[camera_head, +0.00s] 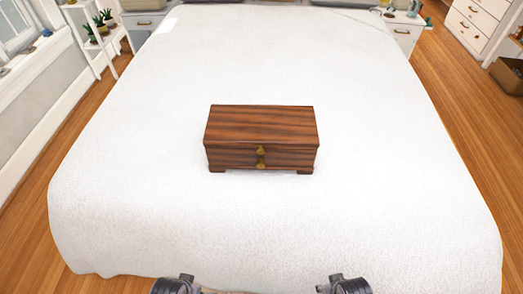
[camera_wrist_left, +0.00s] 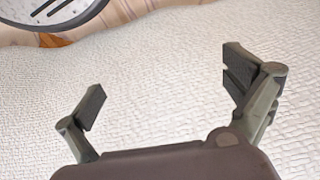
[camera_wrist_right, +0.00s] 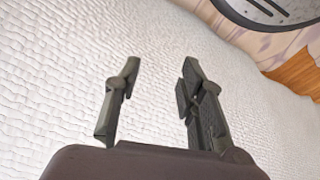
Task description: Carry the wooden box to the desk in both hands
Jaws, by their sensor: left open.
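The wooden box (camera_head: 261,128) is dark brown with striped grain, brass knobs on its front and short feet. It stands upright near the middle of the white-covered bed (camera_head: 120,180). My left gripper (camera_wrist_left: 166,88) is open and empty above the white cover. My right gripper (camera_wrist_right: 160,76) is open and empty above the cover too, its fingers closer together than the left's. In the head view only dark parts of both arms show at the bottom edge, on the near side of the box and apart from it. I cannot make out a desk for certain.
The cover around the box is clear. Wooden floor (camera_head: 455,130) runs along the bed's sides. A white plant shelf (camera_head: 98,45) stands at the back left, a white nightstand (camera_head: 404,33) at the back right, and a white drawer unit (camera_head: 474,22) and brown box (camera_head: 508,74) at far right.

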